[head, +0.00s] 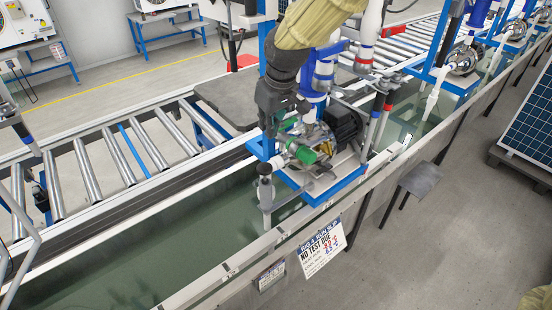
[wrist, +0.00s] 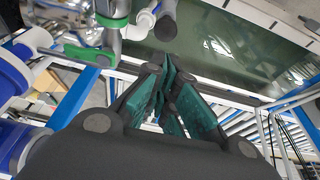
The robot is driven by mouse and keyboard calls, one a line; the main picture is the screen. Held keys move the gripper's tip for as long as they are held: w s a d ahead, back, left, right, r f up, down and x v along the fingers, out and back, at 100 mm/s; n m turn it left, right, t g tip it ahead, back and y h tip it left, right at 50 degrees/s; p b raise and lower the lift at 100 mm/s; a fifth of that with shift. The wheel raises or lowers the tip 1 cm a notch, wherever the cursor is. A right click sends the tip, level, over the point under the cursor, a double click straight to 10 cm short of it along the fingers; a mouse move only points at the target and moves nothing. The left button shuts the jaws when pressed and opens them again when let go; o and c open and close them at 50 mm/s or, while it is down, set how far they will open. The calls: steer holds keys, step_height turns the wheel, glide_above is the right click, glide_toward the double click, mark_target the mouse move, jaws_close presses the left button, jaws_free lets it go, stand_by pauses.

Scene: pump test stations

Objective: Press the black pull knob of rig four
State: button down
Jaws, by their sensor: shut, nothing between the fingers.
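A rig with a pump (head: 345,122) stands on a blue frame over the green trough. Its number is too small to read surely. A dark knob-like cap (head: 265,168) tops a grey upright post at the rig's front left corner; I cannot tell surely that it is the black pull knob. A dark rounded cylinder end (wrist: 167,27) shows beside white pipe in the wrist view. My gripper (head: 272,126) is shut and empty, pointing down above and slightly behind the cap, apart from it. Its green-padded fingers (wrist: 166,80) meet in the wrist view.
A green fitting (head: 303,151) sits close right of my gripper, and a green-handled valve (wrist: 115,18) shows in the wrist view. Blue uprights and a blue-white column (head: 322,75) crowd the right. A hanging sign (head: 322,248) reads NO TEST DUE. The trough's left stretch (head: 130,258) is clear.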

steer(key=shift+s+r+b, duration=0.1)
steer(key=shift+r+b, duration=0.3)
steer(key=shift+r, duration=0.35)
steer(key=shift+f, duration=0.1)
steer(key=p, duration=0.4)
glide_above(264, 166)
steer(key=f, duration=1.1)
steer(key=shift+w+f, duration=0.2)
steer(key=shift+f, duration=1)
steer(key=shift+f, duration=0.1)
step_height(264, 166, down, 4)
steer(key=shift+f+b, duration=0.1)
steer(key=shift+b, duration=0.75)
